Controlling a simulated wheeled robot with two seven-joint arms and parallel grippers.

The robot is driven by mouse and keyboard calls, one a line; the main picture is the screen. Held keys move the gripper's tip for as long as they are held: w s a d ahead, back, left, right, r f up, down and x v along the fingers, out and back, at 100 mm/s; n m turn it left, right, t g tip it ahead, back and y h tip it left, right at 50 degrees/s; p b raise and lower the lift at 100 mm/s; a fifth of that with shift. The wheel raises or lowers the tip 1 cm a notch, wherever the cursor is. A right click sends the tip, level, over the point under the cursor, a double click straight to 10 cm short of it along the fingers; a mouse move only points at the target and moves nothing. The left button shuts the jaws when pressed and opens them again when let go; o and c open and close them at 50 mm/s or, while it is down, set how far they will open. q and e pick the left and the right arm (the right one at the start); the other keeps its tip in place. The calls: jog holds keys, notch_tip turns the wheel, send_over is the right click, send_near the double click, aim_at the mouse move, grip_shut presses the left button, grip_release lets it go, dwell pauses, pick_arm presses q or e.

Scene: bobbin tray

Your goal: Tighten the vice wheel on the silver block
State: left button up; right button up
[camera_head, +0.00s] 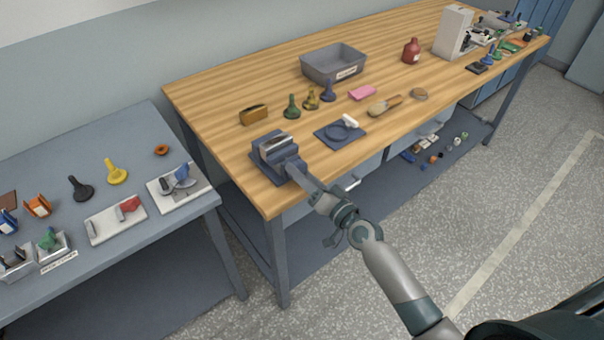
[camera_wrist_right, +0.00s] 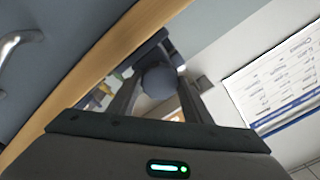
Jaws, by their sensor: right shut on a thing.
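The blue-grey vice (camera_head: 268,165) stands at the near left corner of the wooden bench. A silver block (camera_head: 275,146) sits at the top of the vice, between its jaws. My right gripper (camera_head: 296,171) reaches the front of the vice from the lower right. In the right wrist view, the round dark grey vice wheel (camera_wrist_right: 158,82) is between the two fingers of my right gripper (camera_wrist_right: 157,90), and they are shut on it. In the head view the gripper's fingers hide the wheel. My left gripper is not in view.
A lower grey table (camera_head: 130,153) with tools is at left.

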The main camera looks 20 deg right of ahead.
jog(key=m, duration=0.5)
jog(key=shift+m, duration=0.3)
jog(key=m+p, duration=0.1)
jog(key=m, duration=0.4)
jog(key=shift+m, duration=0.3)
jog(key=o, duration=1.1)
jog(key=shift+c, duration=0.2)
jog(key=b+v, duration=0.4)
jog(key=v, duration=1.3)
jog(key=shift+s+b, duration=0.2)
jog(key=shift+b, duration=0.1)
jog(key=shift+d, duration=0.1)
